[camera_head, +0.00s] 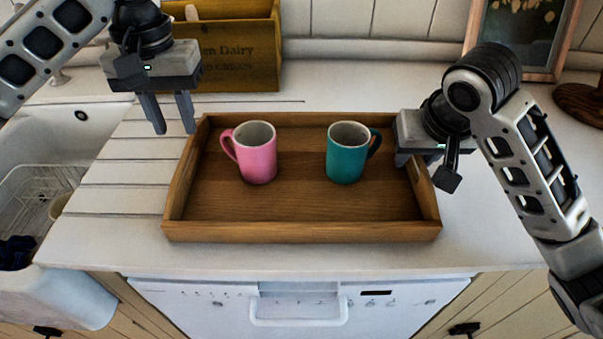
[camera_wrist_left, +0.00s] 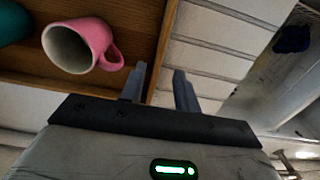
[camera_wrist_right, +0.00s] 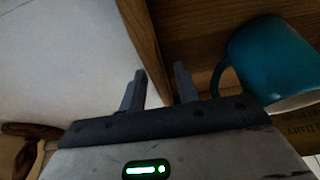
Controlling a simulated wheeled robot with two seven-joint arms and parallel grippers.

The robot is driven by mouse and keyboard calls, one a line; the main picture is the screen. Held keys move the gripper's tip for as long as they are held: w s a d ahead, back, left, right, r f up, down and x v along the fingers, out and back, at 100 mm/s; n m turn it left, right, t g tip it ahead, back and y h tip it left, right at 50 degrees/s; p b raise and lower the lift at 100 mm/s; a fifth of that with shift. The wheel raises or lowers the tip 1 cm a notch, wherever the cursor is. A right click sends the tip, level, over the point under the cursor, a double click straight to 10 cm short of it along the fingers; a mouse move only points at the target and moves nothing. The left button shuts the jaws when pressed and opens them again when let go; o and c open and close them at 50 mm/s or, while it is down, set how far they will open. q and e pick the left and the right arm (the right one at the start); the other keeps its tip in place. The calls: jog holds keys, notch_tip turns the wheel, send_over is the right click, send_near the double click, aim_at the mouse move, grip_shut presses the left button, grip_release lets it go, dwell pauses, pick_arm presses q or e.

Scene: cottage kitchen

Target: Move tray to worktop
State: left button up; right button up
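The wooden tray (camera_head: 300,231) sits on the white worktop (camera_head: 330,88) with a pink mug (camera_head: 256,155) and a teal mug (camera_head: 344,158) upright inside it. My left gripper (camera_head: 168,122) is open and empty, just off the tray's left end; in the left wrist view its fingers (camera_wrist_left: 159,88) hang near the tray's edge. My right gripper (camera_head: 408,158) is at the tray's right end. In the right wrist view its open fingers (camera_wrist_right: 158,90) stand on either side of the tray's end wall (camera_wrist_right: 146,45). Whether they touch the wall cannot be told.
A wooden crate (camera_head: 240,55) and a picture frame (camera_head: 515,35) stand at the back. A sink (camera_head: 75,135) with a dish rack (camera_head: 35,190) lies on the left. A dishwasher (camera_head: 200,310) is below the front edge.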

jog(key=shift+r, duration=0.3)
jog(key=v, duration=1)
jog(key=shift+s, duration=0.1)
pick_arm(q)
jog(key=shift+r, duration=2.2)
pick_arm(e)
jog(key=shift+s+r, duration=0.4)
jog(key=shift+r, duration=0.2)
